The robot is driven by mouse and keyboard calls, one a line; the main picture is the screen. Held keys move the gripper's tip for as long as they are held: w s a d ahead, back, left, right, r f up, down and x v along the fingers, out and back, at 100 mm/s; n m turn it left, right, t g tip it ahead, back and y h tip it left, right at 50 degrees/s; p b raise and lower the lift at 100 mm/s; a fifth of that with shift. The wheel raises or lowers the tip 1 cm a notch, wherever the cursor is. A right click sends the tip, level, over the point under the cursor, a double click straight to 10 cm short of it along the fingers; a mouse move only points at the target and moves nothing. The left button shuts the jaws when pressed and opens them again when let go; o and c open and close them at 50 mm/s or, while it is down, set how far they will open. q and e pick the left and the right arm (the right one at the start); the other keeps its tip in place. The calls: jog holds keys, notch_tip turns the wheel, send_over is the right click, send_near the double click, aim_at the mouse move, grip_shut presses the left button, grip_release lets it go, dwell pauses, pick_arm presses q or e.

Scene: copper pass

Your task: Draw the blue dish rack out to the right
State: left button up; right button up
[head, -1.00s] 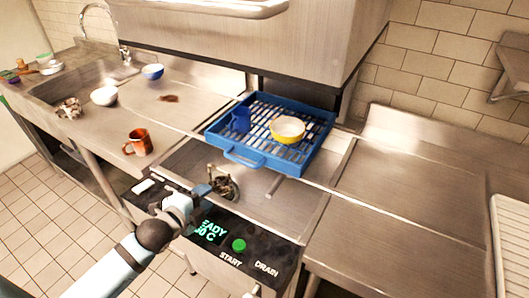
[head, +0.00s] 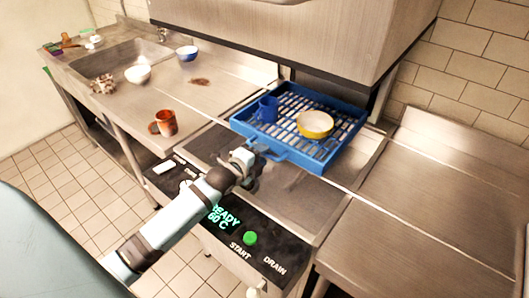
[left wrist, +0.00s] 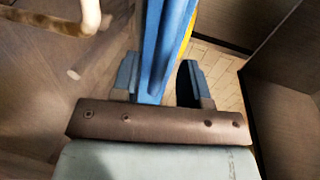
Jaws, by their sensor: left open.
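The blue dish rack (head: 338,160) sits under the raised hood of the dishwasher. It holds a blue mug (head: 267,109) and a yellow bowl with a white inside (head: 315,124). A handle (head: 268,152) sticks out from its front side. My left gripper (head: 257,162) is at this handle. In the left wrist view a blue bar of the rack (left wrist: 160,50) runs between the two open fingers (left wrist: 158,80), apart from the right one. My left gripper hides part of the handle in the head view. My right gripper is not in view.
The steel counter to the right (head: 430,220) is bare. The raised hood (head: 290,40) hangs above and behind the rack. An orange-brown mug (head: 166,122), a white bowl (head: 138,74) and a sink (head: 120,62) are on the left. The control panel (head: 235,228) is in front.

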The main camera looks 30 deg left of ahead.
pick_arm(q)
jog(key=shift+x, duration=1.05)
grip_shut()
